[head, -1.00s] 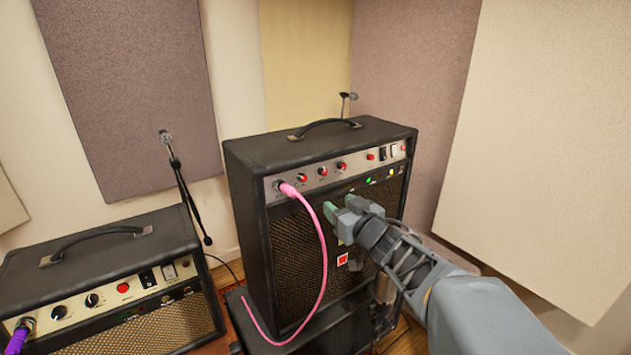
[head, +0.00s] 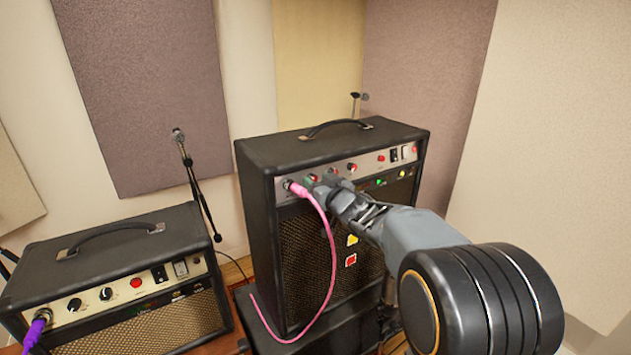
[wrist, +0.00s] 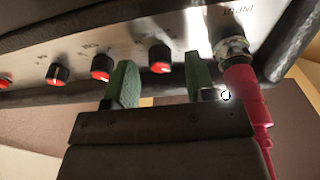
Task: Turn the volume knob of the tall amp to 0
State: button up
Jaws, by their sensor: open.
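The tall amp (head: 257,205) is a black cabinet with a silver control panel along its top front. In the wrist view, a row of black knobs with red faces runs along this panel; their labels are too blurred to read. The knob nearest the input jack (wrist: 159,57) lies between my gripper's two green fingers, with a visible gap on each side. My gripper (wrist: 160,72) is open and empty, its fingertips close to the panel. In the head view my gripper (head: 319,184) hides part of the knob row.
A pink cable (head: 331,255) is plugged into the input jack, close beside one finger in the wrist view (wrist: 247,100). A lower amp (head: 105,262) with a purple plug (head: 36,330) stands left. A microphone stand (head: 192,180) rises behind.

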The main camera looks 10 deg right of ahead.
jog(key=shift+w+a, duration=0.15)
jog(key=shift+w, duration=0.3)
jog(key=shift+c, duration=0.3)
jog(key=c, duration=0.9)
jog(key=shift+o, duration=0.2)
jog(key=shift+n, duration=0.3)
